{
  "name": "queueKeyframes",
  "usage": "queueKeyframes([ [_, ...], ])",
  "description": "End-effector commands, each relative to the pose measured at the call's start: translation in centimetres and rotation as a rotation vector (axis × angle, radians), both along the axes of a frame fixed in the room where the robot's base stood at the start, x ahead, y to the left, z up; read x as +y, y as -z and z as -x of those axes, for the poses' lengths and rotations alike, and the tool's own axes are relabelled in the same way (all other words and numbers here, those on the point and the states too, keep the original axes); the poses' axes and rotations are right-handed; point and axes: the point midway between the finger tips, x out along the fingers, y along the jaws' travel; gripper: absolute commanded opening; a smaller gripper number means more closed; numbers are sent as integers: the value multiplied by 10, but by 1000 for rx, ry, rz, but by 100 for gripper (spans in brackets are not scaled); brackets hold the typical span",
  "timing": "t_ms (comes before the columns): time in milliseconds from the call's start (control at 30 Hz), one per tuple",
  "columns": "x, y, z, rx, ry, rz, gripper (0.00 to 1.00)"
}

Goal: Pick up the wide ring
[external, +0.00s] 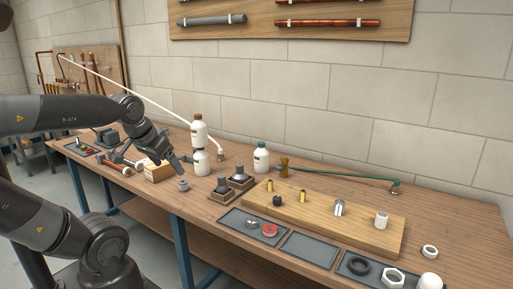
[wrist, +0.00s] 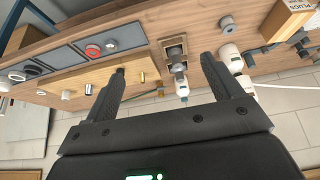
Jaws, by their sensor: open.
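Several ring-shaped parts are in view, and I cannot tell for sure which is the wide ring. A white ring (external: 430,252) lies on the bare table at the far right, beside the wooden board. A black ring (external: 358,266) and a white hexagonal ring (external: 392,278) lie in the right tray. A red ring (external: 269,230) lies in the left tray; it also shows in the wrist view (wrist: 92,51). My gripper (external: 176,165) is above the table, left of the white bottles and far from these rings. In the wrist view my gripper (wrist: 163,66) is open with nothing between its fingers.
A wooden board (external: 300,222) holds brass, black, metal and white fittings. A small grey fitting (external: 183,185) stands near my gripper. The middle tray (external: 308,250) is empty.

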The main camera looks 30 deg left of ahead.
Motion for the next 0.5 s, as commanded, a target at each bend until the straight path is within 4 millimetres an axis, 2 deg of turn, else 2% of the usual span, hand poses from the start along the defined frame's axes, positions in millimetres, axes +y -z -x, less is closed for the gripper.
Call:
queueKeyframes([
  [33,0,0,0,0,0,0,79],
  [233,0,0,0,0,0,0,64],
  [500,-2,-2,-3,3,3,4,64],
])
